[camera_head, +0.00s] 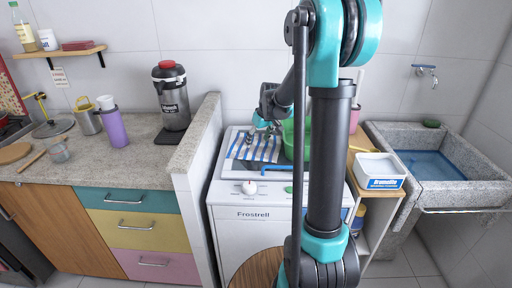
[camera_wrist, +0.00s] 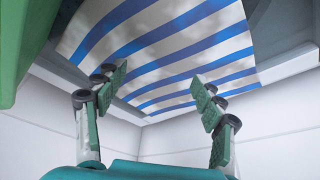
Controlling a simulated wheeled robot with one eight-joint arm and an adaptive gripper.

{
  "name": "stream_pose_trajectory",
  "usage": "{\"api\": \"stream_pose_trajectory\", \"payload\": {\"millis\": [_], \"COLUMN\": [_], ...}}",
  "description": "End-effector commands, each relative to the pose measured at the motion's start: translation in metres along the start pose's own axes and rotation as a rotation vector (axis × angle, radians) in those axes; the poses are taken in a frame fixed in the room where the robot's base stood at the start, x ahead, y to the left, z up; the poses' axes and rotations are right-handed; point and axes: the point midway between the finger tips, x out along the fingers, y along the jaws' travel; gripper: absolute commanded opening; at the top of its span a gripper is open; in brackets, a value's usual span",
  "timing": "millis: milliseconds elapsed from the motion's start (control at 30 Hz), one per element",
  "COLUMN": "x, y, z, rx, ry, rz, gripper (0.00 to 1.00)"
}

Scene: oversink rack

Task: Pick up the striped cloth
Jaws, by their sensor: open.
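The blue-and-white striped cloth (camera_head: 259,151) lies on top of the white washing machine (camera_head: 250,222), partly hidden by my arm. It fills the upper middle of the wrist view (camera_wrist: 185,45). My gripper (camera_head: 263,132) is above the cloth's back part in the head view. In the wrist view my gripper (camera_wrist: 159,84) is open, with one green-padded finger on each side and the cloth showing beyond and between them. Nothing is held. I cannot tell whether the fingertips touch the cloth.
A green container (camera_head: 289,138) stands just right of the cloth, and its edge shows close at the wrist view's left (camera_wrist: 18,50). A low wall (camera_head: 204,140) rises left of the machine. A white box (camera_head: 379,172) and stone sink (camera_head: 462,190) are at the right.

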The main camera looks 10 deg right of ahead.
Motion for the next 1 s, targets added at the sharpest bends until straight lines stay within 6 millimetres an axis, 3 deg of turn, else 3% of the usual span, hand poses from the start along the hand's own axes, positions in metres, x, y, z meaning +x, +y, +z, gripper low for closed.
{"api": "stream_pose_trajectory", "payload": {"millis": [200, 800, 1000], "x": [0.011, 0.017, 0.016], "y": [0.0, 0.0, 0.0], "z": [0.0, 0.0, 0.0], "rx": [0.0, -0.001, -0.001], "ry": [0.0, 0.0, 0.0], "rz": [0.0, 0.0, 0.0], "gripper": [0.69, 0.69, 0.57]}}
